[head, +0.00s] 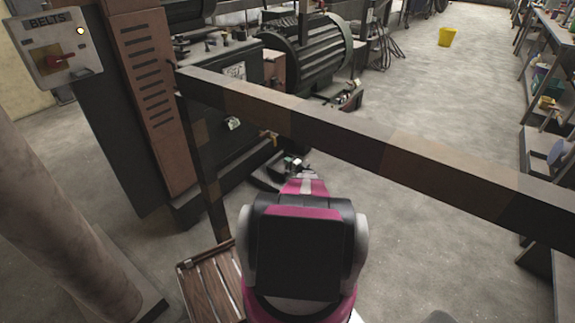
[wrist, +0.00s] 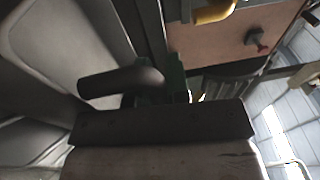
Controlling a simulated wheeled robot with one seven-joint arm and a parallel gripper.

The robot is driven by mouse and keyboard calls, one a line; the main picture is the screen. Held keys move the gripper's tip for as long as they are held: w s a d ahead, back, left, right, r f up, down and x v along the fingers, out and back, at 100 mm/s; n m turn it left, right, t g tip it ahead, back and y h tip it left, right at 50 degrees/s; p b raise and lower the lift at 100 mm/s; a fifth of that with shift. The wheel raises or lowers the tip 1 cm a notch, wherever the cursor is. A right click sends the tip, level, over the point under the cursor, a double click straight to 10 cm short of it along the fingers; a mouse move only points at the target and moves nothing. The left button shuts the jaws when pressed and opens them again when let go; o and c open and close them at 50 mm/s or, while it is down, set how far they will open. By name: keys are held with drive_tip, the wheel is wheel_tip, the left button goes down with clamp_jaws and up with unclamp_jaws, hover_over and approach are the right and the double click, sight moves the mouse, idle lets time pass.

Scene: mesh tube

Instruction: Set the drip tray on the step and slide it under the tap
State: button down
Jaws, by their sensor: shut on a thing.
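My gripper (head: 297,163) is small and partly hidden past my magenta and black wrist, low in front of the dark machine. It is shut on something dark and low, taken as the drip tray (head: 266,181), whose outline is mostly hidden. A small brass fitting, perhaps the tap (head: 269,135), sits on the machine just above and left of the gripper. In the wrist view a yellow fitting (wrist: 214,12) shows at the top. A pale surface with a dark edge fills the bottom there; I cannot tell whether it is the step.
A beam (head: 340,135) crosses in front of the machine, above my gripper. A slatted wooden platform (head: 212,287) lies low left, beside a thick post (head: 55,200). A belts switch box (head: 58,48) is upper left.

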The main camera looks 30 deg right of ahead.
drive_tip(key=shift+f, duration=0.85)
drive_tip(key=c, duration=1.1)
unclamp_jaws()
drive_tip(key=v, duration=1.2)
